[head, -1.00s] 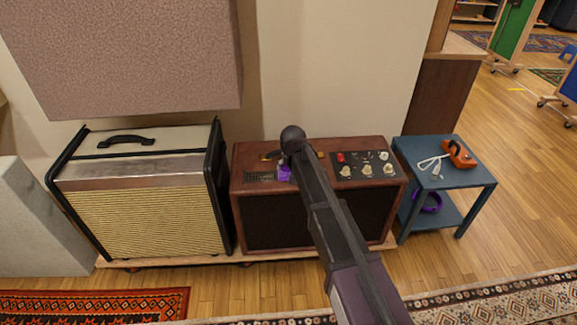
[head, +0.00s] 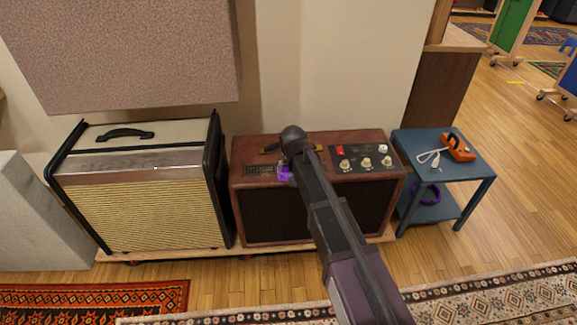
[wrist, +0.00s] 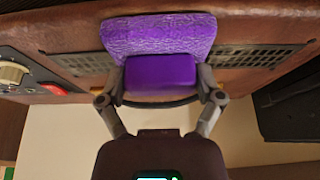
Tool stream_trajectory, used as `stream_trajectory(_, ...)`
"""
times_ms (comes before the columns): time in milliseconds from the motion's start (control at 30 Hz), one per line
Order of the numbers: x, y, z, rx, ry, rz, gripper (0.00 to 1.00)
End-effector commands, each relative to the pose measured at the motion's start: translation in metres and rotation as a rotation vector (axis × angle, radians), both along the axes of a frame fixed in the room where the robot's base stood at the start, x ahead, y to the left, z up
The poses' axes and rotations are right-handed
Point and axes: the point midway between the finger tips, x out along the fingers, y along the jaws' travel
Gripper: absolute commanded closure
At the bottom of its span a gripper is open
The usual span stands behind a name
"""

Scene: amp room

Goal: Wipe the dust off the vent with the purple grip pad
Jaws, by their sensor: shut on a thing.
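The purple grip pad (wrist: 158,33) has a flat textured face and a smooth block grip (wrist: 160,72). My gripper (wrist: 160,80) is shut on the block from both sides. The vent (wrist: 268,58) is a dark slotted grille in the brown amp's top; it shows on both sides of the pad, which covers its middle. The pad appears to lie on or just above the vent; contact is not clear. In the head view the pad (head: 285,174) is at the right end of the visible vent (head: 259,170), and my arm hides the gripper. I cannot make out dust.
The brown amp (head: 270,215) has knobs and a red switch (head: 340,150) right of the vent. A cream amp (head: 140,210) stands close on the left. A blue side table (head: 468,172) with an orange device (head: 457,148) stands on the right.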

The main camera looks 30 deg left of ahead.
Motion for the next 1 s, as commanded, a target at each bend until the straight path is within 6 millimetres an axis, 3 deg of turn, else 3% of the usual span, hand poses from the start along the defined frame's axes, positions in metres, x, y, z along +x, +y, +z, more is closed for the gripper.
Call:
stream_trajectory(700, -0.016, 0.026, -0.003, 0.001, 0.000, 0.000, 0.53)
stream_trajectory(1000, -0.018, 0.028, -0.003, 0.001, 0.002, 0.001, 0.53)
